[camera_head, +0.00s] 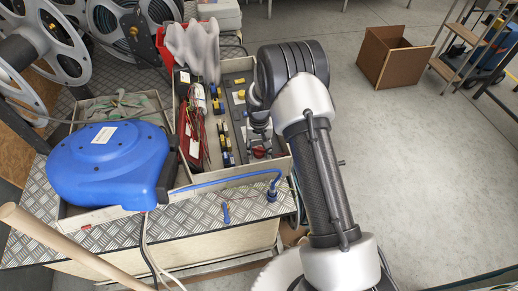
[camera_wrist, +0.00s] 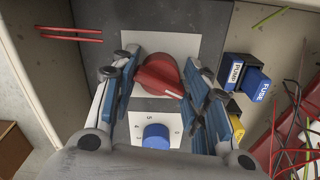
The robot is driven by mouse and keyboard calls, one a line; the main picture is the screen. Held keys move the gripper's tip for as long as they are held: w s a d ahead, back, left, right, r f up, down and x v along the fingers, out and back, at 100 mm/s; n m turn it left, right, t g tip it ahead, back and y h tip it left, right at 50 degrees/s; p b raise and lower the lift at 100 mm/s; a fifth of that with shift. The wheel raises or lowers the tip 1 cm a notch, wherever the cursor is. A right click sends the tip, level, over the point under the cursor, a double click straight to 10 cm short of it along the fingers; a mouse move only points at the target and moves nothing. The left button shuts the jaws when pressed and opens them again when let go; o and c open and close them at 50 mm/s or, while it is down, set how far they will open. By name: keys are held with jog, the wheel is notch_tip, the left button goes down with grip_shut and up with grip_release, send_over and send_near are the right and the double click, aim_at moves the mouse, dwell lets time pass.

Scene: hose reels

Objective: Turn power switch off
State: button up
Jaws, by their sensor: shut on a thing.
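The power switch, a red rotary knob (camera_wrist: 158,78) on a white plate (camera_wrist: 185,44), shows in the wrist view with a small white mark at its lower right. My gripper (camera_wrist: 163,84) has its blue-padded fingers on either side of the knob and is shut on it. A bit of the red knob also shows in the head view (camera_head: 261,153), under my gripper (camera_head: 258,138); the rest is hidden by the fingers and wrist. A blue dial (camera_wrist: 156,136) on a numbered white plate sits just below the red knob in the wrist view.
Blocks labelled PUMP (camera_wrist: 236,72) and FUSE (camera_wrist: 256,88) stand right of the knob. Red rods (camera_wrist: 72,34) lie at left. In the head view, the box's walls (camera_head: 228,178) surround the panel. A blue hose reel (camera_head: 108,160) stands left. Open floor (camera_head: 425,190) is at right.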

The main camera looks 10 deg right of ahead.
aim_at(259, 149)
jog(key=n, duration=0.4)
jog(key=shift+n, duration=0.4)
dwell(0.4)
jog(key=o, duration=0.9)
jog(key=shift+c, duration=0.2)
notch_tip(259, 149, up, 12)
